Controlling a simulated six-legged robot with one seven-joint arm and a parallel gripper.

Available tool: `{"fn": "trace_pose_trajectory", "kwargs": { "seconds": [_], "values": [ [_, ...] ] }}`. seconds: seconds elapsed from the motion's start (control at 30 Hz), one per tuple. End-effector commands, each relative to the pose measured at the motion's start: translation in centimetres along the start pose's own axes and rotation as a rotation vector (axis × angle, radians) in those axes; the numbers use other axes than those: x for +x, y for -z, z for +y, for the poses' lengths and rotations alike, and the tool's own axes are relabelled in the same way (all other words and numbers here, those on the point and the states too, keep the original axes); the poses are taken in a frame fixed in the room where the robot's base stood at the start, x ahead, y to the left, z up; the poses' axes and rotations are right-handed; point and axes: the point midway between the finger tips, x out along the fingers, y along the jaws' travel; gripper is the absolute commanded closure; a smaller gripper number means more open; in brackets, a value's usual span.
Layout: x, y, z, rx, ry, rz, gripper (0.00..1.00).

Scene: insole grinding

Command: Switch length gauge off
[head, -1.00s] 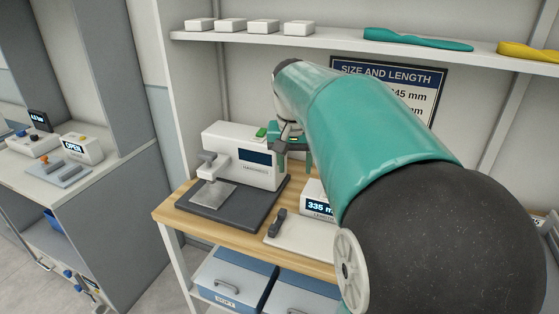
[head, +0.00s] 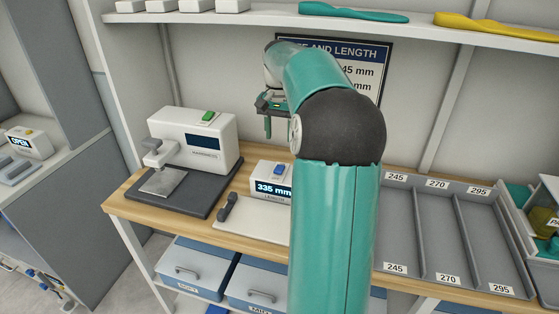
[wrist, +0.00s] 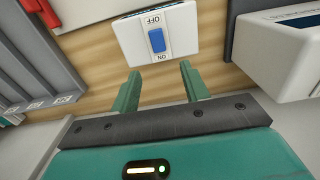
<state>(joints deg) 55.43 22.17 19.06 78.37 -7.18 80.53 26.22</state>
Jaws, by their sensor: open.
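The length gauge (head: 259,178) is a white box on the wooden bench in the head view, with a lit display reading 335 mm. A blue switch (head: 279,169) sits on its top. In the wrist view the gauge (wrist: 182,30) shows its blue switch (wrist: 156,40) between the labels OFF and ON; I cannot tell which side is pressed. My gripper (head: 274,132) is above the gauge with its fingers pointing down. In the wrist view my gripper (wrist: 160,76) is open and empty, its fingertips apart and short of the switch in the picture.
A white hardness tester (head: 195,138) with a green switch stands left of the gauge. A grey sorting tray (head: 420,225) labelled 245, 270 and 295 lies to the right. A shelf (head: 270,17) with insoles and white boxes runs above; a size sign (head: 350,52) hangs behind.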

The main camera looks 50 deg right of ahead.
Motion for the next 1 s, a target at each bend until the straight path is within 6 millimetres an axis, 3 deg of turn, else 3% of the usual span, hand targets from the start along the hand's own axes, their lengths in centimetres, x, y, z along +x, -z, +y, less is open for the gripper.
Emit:
{"fn": "trace_pose_trajectory", "kwargs": {
  "seconds": [0.3, 0.5, 0.9, 1.0],
  "values": [
    [6.4, 0.1, 0.2, 0.002, -0.002, -0.005, 0.55],
    [9.3, 0.1, 0.2, -0.001, -0.002, -0.004, 0.55],
    [10.3, 0.2, 0.2, -0.002, 0.000, -0.001, 0.55],
    [10.3, 0.2, 0.2, -0.002, 0.000, -0.001, 0.72]
  ]
}}
